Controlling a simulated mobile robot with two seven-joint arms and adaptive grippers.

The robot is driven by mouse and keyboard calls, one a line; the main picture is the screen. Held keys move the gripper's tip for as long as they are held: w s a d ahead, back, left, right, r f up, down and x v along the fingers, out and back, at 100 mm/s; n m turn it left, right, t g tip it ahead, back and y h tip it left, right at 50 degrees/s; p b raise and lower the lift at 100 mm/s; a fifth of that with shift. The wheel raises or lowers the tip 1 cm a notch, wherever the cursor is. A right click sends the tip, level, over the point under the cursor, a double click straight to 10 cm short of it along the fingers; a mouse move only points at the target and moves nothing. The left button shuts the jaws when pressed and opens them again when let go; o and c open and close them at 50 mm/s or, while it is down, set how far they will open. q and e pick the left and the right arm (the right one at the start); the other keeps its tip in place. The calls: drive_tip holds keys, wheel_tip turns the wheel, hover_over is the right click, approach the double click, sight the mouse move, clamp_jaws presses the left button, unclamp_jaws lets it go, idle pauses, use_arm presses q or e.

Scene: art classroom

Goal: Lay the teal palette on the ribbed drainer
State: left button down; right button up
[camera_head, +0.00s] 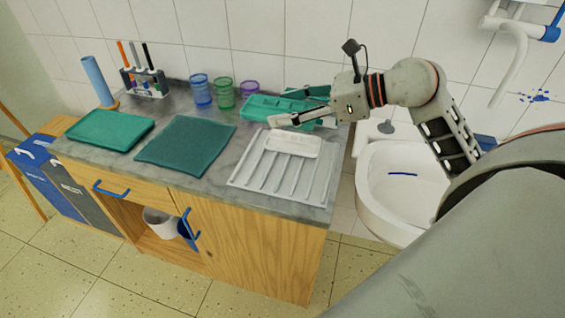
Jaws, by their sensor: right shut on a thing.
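The teal palette (258,107) shows shallow wells and lies roughly level over the back right of the counter. My right gripper (285,107) comes in from the right and is shut on the palette's right part; its fingers and wrist hide some of it. I cannot tell if the palette touches the counter. The white ribbed drainer (268,177) lies in front of the palette at the counter's right end. A white palette (292,143) lies on the drainer's back part; the drainer's front ribs are bare. My left gripper is not in view.
A dark teal mat (185,145) and a teal tray (108,131) lie to the left. Blue, green and purple cups (224,93) stand behind, near a brush holder (147,82) and a blue roll (97,80). A white sink (400,195) is right of the counter.

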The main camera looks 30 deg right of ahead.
hover_over(286, 179)
wheel_tip(286, 179, down, 14)
drive_tip(key=shift+s+b, duration=0.1)
drive_tip(key=shift+b, duration=0.35)
drive_tip(key=shift+d+f, duration=0.1)
drive_tip(key=shift+f, duration=2.6)
drive_tip(key=shift+b, duration=0.3)
drive_tip(key=shift+f, duration=0.2)
drive_tip(key=o, duration=1.1)
drive_tip(key=shift+r, duration=0.1)
